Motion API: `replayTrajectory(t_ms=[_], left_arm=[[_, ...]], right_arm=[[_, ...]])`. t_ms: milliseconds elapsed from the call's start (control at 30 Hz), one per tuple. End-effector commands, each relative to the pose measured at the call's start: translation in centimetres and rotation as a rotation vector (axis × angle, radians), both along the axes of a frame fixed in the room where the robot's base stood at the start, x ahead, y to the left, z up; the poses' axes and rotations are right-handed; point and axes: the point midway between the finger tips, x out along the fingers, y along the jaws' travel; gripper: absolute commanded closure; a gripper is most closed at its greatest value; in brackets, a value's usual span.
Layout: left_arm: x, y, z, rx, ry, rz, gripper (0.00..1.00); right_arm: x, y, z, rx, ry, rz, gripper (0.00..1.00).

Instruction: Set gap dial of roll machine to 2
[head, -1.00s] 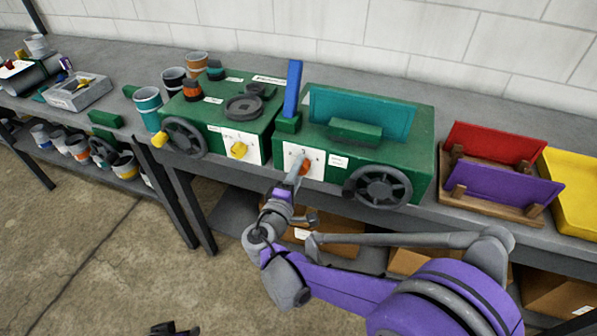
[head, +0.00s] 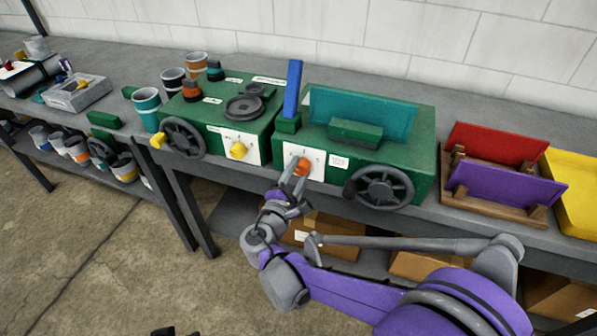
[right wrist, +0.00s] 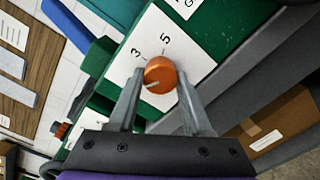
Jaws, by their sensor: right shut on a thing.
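The orange dial (head: 302,167) sits on a white plate (head: 316,157) on the front of the right green machine (head: 422,150). In the right wrist view the dial (right wrist: 160,75) has a light mark toward its lower left. The plate shows a 3 and a 5 above the dial; other figures are hidden or unclear. A label beginning with G shows at that view's top edge. My right gripper (head: 294,180) is shut on the orange dial, one finger on each side. A dark tip, perhaps my left gripper (head: 165,332), shows at the bottom edge; its jaws are cut off.
The left green machine (head: 215,105) has a yellow dial (head: 237,150) and a handwheel (head: 184,138). Another handwheel (head: 382,187) is right of my right gripper. A purple panel (head: 495,187) in a wooden rack stands further right. Cardboard boxes (head: 335,240) lie on the lower shelf.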

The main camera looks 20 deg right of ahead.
Motion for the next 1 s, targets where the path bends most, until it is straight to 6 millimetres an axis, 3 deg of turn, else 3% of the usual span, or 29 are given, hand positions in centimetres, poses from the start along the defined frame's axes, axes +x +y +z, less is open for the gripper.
replayTrajectory(t_ms=[367,400,567,867,1000], left_arm=[[0.0,0.0,0.0,0.0,0.0,0.0,0.5],[0.0,0.0,0.0,0.0,0.0,0.0,0.5],[0.0,0.0,0.0,0.0,0.0,0.0,0.5],[0.0,0.0,0.0,0.0,0.0,0.0,0.5],[0.0,0.0,-0.1,0.0,0.0,0.0,0.5]], right_arm=[[0.0,0.0,0.0,-0.003,0.004,0.0,1.0],[0.0,0.0,0.0,-0.003,0.004,0.0,0.49],[0.0,0.0,0.0,-0.004,0.003,0.001,0.21],[-0.1,0.1,0.0,-0.003,0.002,0.0,0.21],[-1.1,0.8,0.0,-0.003,0.002,0.002,0.21]])
